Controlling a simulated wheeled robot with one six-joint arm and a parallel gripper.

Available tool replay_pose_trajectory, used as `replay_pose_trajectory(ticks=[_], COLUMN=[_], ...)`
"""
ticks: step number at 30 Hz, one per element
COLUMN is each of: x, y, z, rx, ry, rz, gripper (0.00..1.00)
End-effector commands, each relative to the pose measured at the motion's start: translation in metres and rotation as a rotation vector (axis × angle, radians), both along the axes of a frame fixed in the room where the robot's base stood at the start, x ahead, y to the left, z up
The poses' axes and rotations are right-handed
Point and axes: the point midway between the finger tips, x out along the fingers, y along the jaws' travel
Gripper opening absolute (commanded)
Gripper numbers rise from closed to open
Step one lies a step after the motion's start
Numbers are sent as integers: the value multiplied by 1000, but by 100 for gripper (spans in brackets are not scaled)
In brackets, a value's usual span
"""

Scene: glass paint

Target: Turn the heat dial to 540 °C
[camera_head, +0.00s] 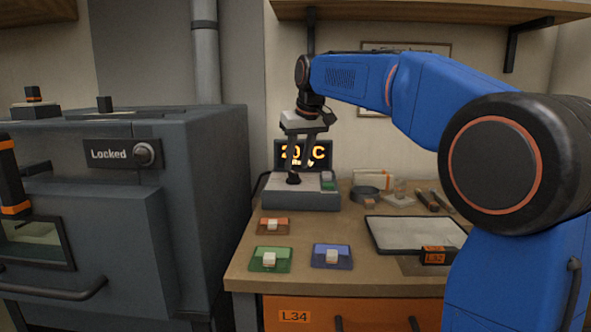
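The heat dial (293,179), a small dark knob, sits on top of the grey control box (300,199) on the workbench. Behind it, a dark display (318,154) shows orange digits that look like 20 °C, with a smaller line beneath; my gripper partly covers them. My gripper (297,168) points down at the dial, its dark fingers just above or at the knob. Whether they touch or grasp it cannot be told. Small green and grey buttons (328,181) sit at the box's right side.
A dark grey kiln (200,180) marked "Locked" fills the left. A pale framed tray (415,232) labelled L32 lies right. A shelf (420,10) hangs above.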

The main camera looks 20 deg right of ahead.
Motion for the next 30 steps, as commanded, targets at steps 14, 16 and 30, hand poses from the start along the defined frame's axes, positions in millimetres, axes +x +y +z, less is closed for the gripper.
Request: replay_pose_trajectory(ticks=[14, 16, 30], x=[13, 13, 13], y=[3, 3, 3], z=[-32, -32, -31], rx=[0, 0, 0], ry=[0, 0, 0], rz=[0, 0, 5], gripper=[33, 33, 0])
